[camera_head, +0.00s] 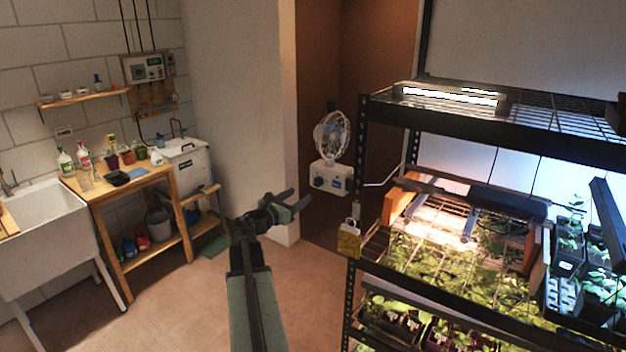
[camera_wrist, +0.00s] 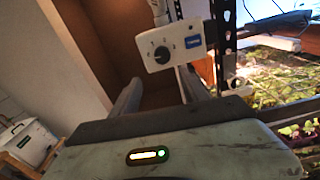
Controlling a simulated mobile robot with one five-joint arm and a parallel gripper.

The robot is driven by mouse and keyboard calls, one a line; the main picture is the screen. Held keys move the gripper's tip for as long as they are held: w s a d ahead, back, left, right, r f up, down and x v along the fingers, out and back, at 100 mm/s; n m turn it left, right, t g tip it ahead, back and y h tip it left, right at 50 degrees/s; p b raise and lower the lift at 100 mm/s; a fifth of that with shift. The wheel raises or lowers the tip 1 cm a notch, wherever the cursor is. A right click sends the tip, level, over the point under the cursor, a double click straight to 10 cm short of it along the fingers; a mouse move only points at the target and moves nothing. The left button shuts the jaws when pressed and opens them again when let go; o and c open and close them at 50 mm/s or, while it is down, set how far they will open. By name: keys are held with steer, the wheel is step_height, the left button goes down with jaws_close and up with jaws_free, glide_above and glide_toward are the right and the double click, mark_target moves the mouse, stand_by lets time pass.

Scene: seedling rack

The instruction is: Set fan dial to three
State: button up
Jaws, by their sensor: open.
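The white fan (camera_head: 332,150) is at the left end of the seedling rack, with its round head above a box-shaped base. A dark dial (camera_head: 318,181) is on the front of that base. In the wrist view the base (camera_wrist: 186,32) shows up close, with the black dial (camera_wrist: 161,53) at its left and a blue label at its right. The dial's exact setting is too small to read. My gripper (camera_head: 290,203) is open and empty, to the left of the fan and a little lower in the head view. In the wrist view its fingers (camera_wrist: 160,85) point toward the base, apart from it.
The black metal rack (camera_head: 354,200) with seedlings fills the right side. A yellow padlock-like tag (camera_head: 349,240) hangs at its near post. A wall corner (camera_head: 286,120) stands left of the fan. A wooden bench (camera_head: 120,183) and sink are far left. The floor between is clear.

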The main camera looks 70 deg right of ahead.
mark_target(316, 184)
steer(key=shift+n, duration=0.3)
steer(key=x, duration=0.6)
steer(key=r+x, duration=0.1)
steer(key=x, duration=0.2)
steer(key=shift+s+a+r, duration=0.1)
steer(key=shift+s+a, duration=0.05)
steer(key=shift+s, duration=0.2)
steer(key=shift+c, duration=0.2)
steer(key=c, duration=1)
steer(key=shift+a, duration=0.4)
jaws_close()
steer(key=shift+d, duration=0.3)
